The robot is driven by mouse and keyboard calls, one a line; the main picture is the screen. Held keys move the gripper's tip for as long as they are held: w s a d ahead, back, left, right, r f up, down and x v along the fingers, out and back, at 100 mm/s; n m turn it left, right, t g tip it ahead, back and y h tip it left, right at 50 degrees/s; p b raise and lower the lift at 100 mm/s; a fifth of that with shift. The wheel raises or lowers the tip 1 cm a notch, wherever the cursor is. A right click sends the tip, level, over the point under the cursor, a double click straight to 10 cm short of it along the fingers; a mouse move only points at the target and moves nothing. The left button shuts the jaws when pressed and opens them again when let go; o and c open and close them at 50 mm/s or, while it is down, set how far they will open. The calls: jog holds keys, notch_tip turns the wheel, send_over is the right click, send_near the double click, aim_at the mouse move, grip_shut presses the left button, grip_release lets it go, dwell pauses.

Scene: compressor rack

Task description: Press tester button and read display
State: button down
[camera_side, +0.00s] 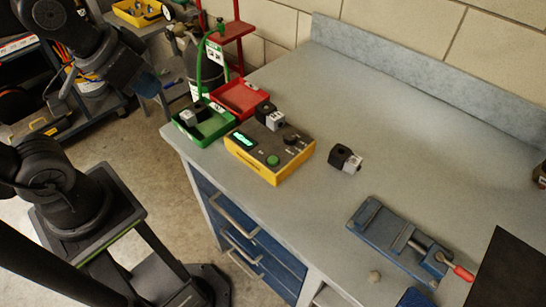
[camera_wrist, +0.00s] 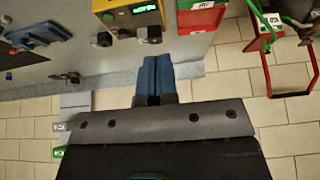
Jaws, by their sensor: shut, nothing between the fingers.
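The yellow tester (camera_side: 255,168) stands on the bench with a dark grey top. Its green button (camera_side: 272,160) is at the front and its display (camera_side: 244,139) glows green, too small to read. The lit display also shows in the wrist view (camera_wrist: 145,8). A black-and-grey block (camera_side: 268,115) is at the tester's back edge; I cannot tell if it sits on it or behind it. My gripper (camera_side: 147,82), with blue fingers, is at the upper left, away from the tester. In the wrist view my fingers (camera_wrist: 157,75) are together and empty.
A green tray (camera_side: 212,137) holds a similar block (camera_side: 192,115); a red tray (camera_side: 240,97) is behind it. Another block (camera_side: 345,158) lies right of the tester. A blue vise (camera_side: 375,225) is near the front.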

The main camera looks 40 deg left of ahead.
jog(key=n+t+y, duration=0.1)
jog(key=n+t, duration=0.3)
jog(key=n, duration=2.4)
send_over(274, 161)
notch_tip(274, 161, down, 8)
jog(key=shift+f, duration=4.35)
